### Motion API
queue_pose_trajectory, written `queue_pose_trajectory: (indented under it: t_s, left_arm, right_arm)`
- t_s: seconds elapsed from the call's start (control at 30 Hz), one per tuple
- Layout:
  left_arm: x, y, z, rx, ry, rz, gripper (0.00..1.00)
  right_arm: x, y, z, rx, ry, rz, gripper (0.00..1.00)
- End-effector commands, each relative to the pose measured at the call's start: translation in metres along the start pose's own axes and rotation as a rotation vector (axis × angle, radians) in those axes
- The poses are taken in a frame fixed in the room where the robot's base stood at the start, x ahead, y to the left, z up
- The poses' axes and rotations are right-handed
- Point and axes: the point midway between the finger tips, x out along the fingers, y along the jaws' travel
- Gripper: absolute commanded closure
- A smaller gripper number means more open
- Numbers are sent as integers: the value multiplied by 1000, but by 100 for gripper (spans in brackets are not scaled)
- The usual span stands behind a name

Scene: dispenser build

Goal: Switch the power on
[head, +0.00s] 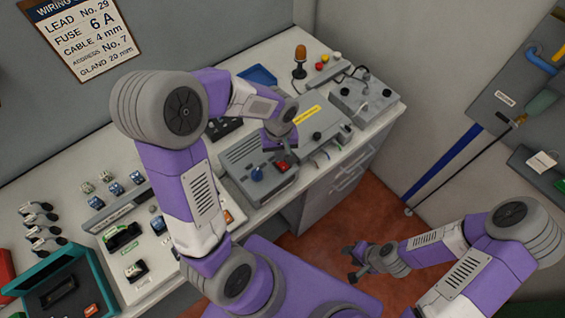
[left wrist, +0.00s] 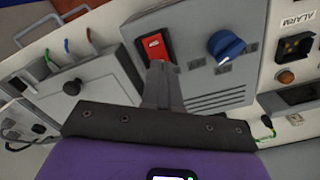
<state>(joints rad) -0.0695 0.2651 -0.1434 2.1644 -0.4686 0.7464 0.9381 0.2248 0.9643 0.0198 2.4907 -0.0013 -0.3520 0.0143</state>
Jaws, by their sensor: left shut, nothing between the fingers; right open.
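The red power switch (left wrist: 155,46) sits on a grey box beside a blue knob (left wrist: 226,46). In the head view the red switch (head: 282,167) and the blue knob (head: 257,173) show on the front of the grey box (head: 240,152). My left gripper (left wrist: 158,68) is shut and empty, its fingertips at the lower edge of the red switch; I cannot tell whether they touch it. In the head view my left gripper (head: 281,152) is over the box by the switch. My right gripper (head: 355,262) is open and empty, away from the bench over the floor.
A second grey box (head: 318,135) with a yellow label stands to the right, with coloured wires below it. An orange beacon (head: 300,55) stands behind. A teal case (head: 88,258) and several small parts lie on the left of the bench. The red floor by my right arm is clear.

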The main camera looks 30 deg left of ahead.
Motion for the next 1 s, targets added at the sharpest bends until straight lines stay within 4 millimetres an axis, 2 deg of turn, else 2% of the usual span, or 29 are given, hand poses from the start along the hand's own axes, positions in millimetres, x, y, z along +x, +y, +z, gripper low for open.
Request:
queue_pose_trajectory:
  t_s: [1.0]
  left_arm:
    - [6, 0, 0, 0, 0, 0, 100]
  right_arm:
    - [5, 2, 0, 0, 0, 0, 57]
